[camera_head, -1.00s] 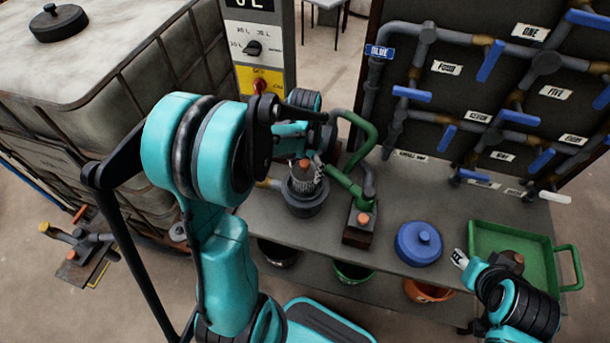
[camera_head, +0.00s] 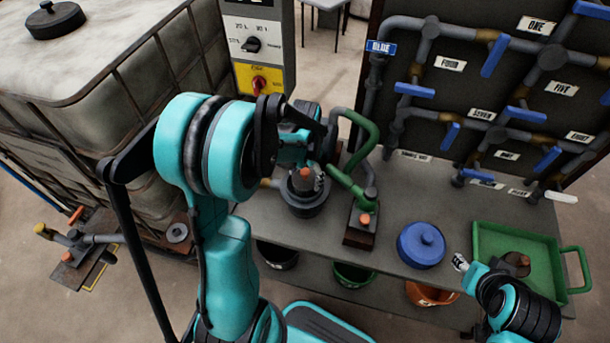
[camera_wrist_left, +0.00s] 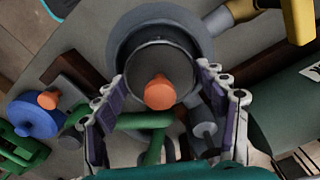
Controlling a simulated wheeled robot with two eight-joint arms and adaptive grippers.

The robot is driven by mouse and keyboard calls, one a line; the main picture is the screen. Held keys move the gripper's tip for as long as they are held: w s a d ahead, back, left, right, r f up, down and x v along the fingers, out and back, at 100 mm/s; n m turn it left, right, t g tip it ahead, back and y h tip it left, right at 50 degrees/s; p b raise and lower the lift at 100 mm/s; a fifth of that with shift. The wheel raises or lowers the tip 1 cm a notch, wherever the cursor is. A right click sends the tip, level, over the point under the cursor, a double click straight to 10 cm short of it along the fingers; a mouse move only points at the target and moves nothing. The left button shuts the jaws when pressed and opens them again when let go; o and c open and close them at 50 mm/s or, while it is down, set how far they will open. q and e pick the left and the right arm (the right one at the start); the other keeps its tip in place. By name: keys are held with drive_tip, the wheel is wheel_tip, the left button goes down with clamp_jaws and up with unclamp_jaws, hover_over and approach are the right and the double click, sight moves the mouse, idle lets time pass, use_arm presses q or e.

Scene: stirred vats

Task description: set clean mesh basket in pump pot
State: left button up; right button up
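The mesh basket (camera_head: 303,178), a dark cylinder with an orange knob, stands upright in the mouth of the grey pump pot (camera_head: 305,208). In the left wrist view the basket (camera_wrist_left: 150,57) sits inside the pot's round rim (camera_wrist_left: 122,45); how deep it sits is hard to tell. My left gripper (camera_head: 320,178) is just at the basket's right side. In the left wrist view its fingers (camera_wrist_left: 161,76) are spread apart, one on each side of the basket's near edge. My right gripper (camera_head: 460,262) is by the tray's left side; its finger state is unclear.
A green pipe (camera_head: 358,140) rises just right of the pot, beside a block with an orange knob (camera_head: 365,218). A blue lid (camera_head: 422,245) and a green tray (camera_head: 545,238) holding a dark item (camera_head: 518,262) stand further right. A valve board (camera_head: 470,100) stands behind.

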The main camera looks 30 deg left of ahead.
use_arm(q)
drive_tip(key=o, duration=0.3)
drive_tip(key=shift+r, duration=0.1)
drive_tip(key=shift+r+p, duration=0.3)
drive_tip(key=shift+p, duration=0.05)
wheel_tip(320, 180, up, 11)
drive_tip(key=p, duration=0.4)
drive_tip(key=shift+r, duration=0.15)
drive_tip(key=s+d+r+n+t, duration=0.2)
drive_tip(key=s+d+r+t, duration=0.4)
drive_tip(key=s+d, duration=0.4)
drive_tip(key=shift+s+d+r+t, duration=0.3)
drive_tip(key=shift+s+r+t, duration=0.1)
drive_tip(key=shift+s+t, duration=0.2)
